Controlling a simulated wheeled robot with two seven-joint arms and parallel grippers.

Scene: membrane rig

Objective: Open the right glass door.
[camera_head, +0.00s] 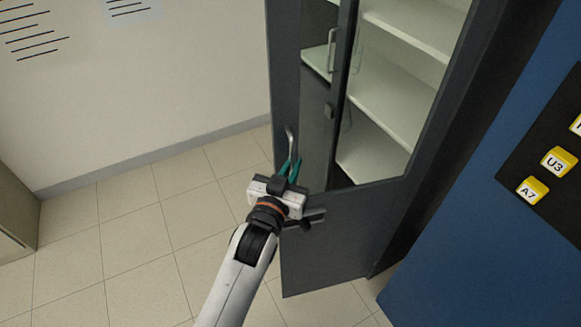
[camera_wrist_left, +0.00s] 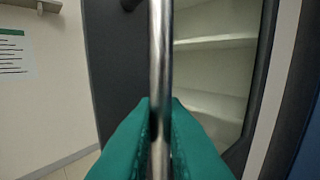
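The dark-framed glass door (camera_head: 325,250) of the cabinet shows at the right centre of the head view. It appears to stand ajar, angled out from the cabinet. Its upright metal handle (camera_head: 290,140) is near its left edge. My left gripper (camera_head: 289,168) has its green fingertips around the lower part of this handle. In the left wrist view, the handle (camera_wrist_left: 160,60) runs upright between the two green fingers (camera_wrist_left: 160,135), which are closed against it. A second metal handle (camera_head: 331,50) shows farther back. My right gripper is not in view.
Pale shelves (camera_head: 390,100) inside the cabinet show through the glass. A blue panel (camera_head: 480,230) with yellow labelled blocks (camera_head: 532,190) stands close on the right. The tiled floor (camera_head: 130,240) left of the door is clear up to the wall.

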